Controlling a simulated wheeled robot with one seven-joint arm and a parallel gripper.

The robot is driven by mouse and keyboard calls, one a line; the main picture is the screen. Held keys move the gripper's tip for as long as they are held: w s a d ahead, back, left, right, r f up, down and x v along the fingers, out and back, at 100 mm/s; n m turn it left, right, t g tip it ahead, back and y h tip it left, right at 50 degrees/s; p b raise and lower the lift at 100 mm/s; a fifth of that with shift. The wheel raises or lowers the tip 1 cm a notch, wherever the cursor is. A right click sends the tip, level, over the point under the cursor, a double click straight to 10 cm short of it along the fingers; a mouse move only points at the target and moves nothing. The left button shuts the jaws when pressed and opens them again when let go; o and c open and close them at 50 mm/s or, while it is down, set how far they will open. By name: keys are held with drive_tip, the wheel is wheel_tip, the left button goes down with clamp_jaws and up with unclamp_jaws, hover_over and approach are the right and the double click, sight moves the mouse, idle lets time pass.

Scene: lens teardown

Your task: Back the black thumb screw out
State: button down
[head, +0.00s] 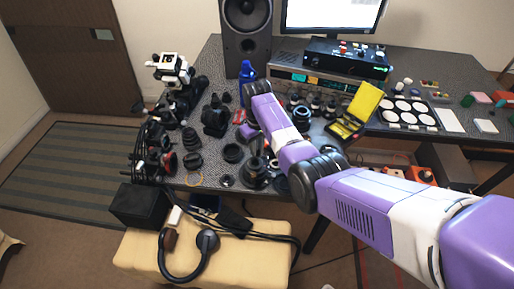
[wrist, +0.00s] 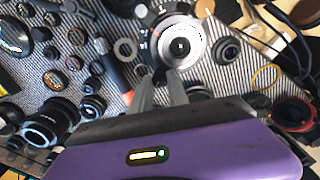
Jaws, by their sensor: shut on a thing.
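In the wrist view my gripper (wrist: 158,76) points at the near side of a lens with a pale ring (wrist: 190,57) and a dark centre. Its two grey fingers close in on a small black thumb screw (wrist: 159,75) at the lens's edge and are shut on it. The screw is mostly hidden between the fingertips, so its thread and how far it stands out cannot be seen. In the head view my arm reaches over the desk and the fingers are hard to make out among the dark parts.
The grey patterned desk (head: 205,100) is crowded with lens parts and rings. In the wrist view a dark lens (wrist: 228,49) stands right of the pale-ringed one, and an orange-handled tool (wrist: 118,72) lies to its left. A blue bottle (head: 247,72) and a yellow case (head: 362,104) stand farther back.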

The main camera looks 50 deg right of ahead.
idle(0.3)
drive_tip(key=c, duration=1.3)
unclamp_jaws()
drive_tip(key=shift+o, duration=0.2)
drive_tip(key=shift+r, duration=0.1)
drive_tip(key=shift+r, duration=3.8)
